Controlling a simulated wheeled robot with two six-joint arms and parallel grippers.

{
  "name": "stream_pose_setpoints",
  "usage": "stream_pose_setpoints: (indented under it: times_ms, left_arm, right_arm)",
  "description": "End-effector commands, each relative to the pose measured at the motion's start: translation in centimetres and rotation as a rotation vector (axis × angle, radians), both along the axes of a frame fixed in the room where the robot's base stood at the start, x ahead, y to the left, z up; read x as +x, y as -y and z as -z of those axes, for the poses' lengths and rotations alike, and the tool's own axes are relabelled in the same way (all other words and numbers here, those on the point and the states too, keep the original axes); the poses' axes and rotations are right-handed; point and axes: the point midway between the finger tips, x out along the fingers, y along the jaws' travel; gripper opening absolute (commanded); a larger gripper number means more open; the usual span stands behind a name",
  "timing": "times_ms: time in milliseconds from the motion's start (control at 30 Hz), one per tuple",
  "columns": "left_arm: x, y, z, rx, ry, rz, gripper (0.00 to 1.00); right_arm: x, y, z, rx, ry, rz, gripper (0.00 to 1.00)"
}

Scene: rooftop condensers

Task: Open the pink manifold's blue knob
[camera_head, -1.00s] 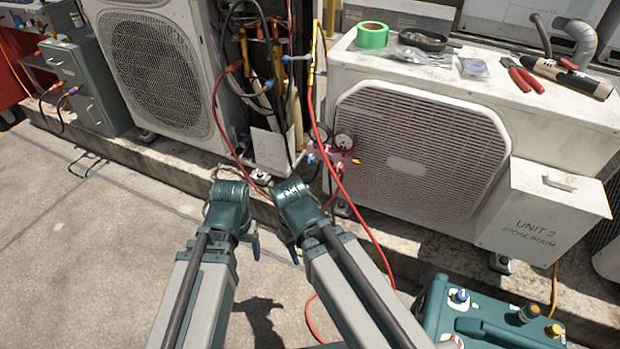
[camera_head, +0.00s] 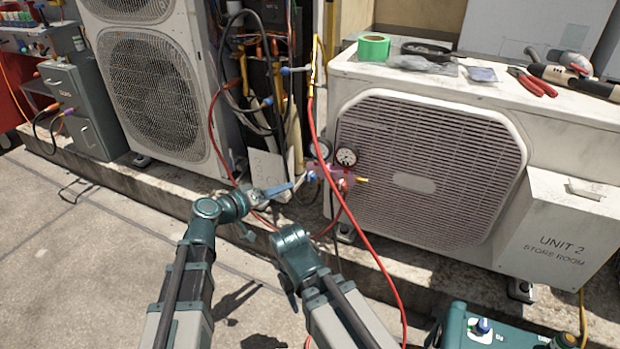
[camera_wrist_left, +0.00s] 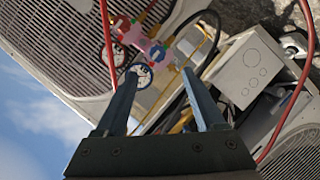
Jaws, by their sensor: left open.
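The pink manifold (camera_head: 331,171) hangs in front of the right condenser, with two round gauges (camera_head: 346,157) above it. Its blue knob (camera_head: 311,176) is at its left end in the head view. My left gripper (camera_head: 293,186) points right toward that knob, close to it. In the left wrist view its two fingers are apart and empty, and the manifold (camera_wrist_left: 140,38) lies beyond the tips. A blue knob (camera_wrist_left: 157,54) shows between and beyond the fingertips, and a gauge (camera_wrist_left: 142,76) beside the left one. My right arm's wrist is below right; its gripper is hidden.
A red hose (camera_head: 345,205) runs down past the manifold. Hoses and pipes (camera_head: 265,100) crowd the gap between condensers. A teal machine (camera_head: 483,328) stands front right. Tape (camera_head: 374,46) and pliers (camera_head: 531,82) lie on the right condenser. Paving at left is clear.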

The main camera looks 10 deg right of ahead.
Motion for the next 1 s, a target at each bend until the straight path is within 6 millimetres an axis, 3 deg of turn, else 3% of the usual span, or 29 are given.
stream_pose_setpoints:
  times_ms: [367,800,1000]
  left_arm:
    - [1.3,1.0,-0.1,-0.025,0.013,-0.009,0.71]
    - [6.6,7.4,2.3,-0.026,0.012,-0.008,0.71]
    - [8.2,9.4,2.9,-0.026,0.012,-0.008,0.71]
  right_arm:
    - [0.0,0.0,0.5,0.000,0.000,0.000,0.50]
    - [0.0,0.0,2.9,0.001,0.002,0.000,0.50]
    - [0.0,0.0,3.5,0.001,0.002,0.000,0.50]
